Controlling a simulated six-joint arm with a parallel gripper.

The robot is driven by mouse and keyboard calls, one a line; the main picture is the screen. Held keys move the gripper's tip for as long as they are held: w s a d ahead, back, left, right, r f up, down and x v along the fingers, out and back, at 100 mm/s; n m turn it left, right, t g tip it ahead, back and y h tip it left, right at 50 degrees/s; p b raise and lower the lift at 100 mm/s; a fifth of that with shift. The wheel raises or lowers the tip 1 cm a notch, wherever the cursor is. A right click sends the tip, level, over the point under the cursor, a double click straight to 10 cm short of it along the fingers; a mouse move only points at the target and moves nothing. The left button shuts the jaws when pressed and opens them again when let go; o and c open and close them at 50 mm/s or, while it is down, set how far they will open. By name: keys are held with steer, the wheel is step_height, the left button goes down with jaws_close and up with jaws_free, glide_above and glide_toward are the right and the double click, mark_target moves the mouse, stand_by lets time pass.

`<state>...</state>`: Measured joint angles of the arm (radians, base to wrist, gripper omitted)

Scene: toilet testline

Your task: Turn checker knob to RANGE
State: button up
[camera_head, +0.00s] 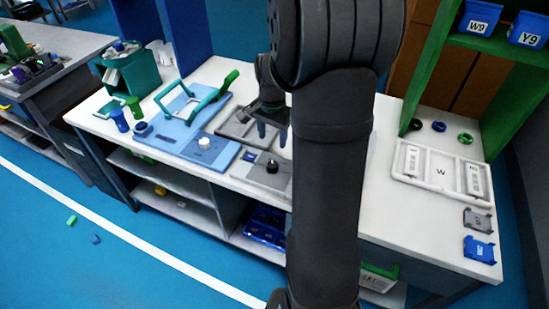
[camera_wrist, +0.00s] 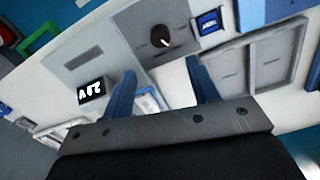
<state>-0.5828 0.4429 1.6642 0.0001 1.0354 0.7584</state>
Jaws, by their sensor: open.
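The checker knob (camera_wrist: 161,37) is a dark round knob with a light pointer mark, set on a grey panel (camera_wrist: 110,45) in the wrist view. Tiny print surrounds it, too small to read. A black display (camera_wrist: 91,91) with white characters sits on the same panel. The dark knob also shows in the head view (camera_head: 272,166). My gripper (camera_wrist: 163,88) has two blue fingers spread apart with nothing between them. In the head view my gripper (camera_head: 272,130) hangs above the bench behind the knob, apart from it; my arm hides part of the bench.
A blue panel with a white knob (camera_head: 204,143) and a teal handled frame (camera_head: 190,103) lie to the left. A white tray (camera_head: 440,174) marked W and a green shelf (camera_head: 495,45) stand to the right. The bench's front edge runs close to the checker.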

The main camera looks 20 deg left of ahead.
mark_target(273, 164)
step_height(273, 164, down, 12)
steer(key=shift+r, duration=0.25)
steer(key=shift+c, duration=0.4)
steer(key=c, duration=0.9)
steer(key=shift+m, duration=0.3)
steer(key=m, duration=0.4)
steer(key=shift+m, duration=0.3)
steer(key=m, duration=0.5)
steer(key=shift+m, duration=0.4)
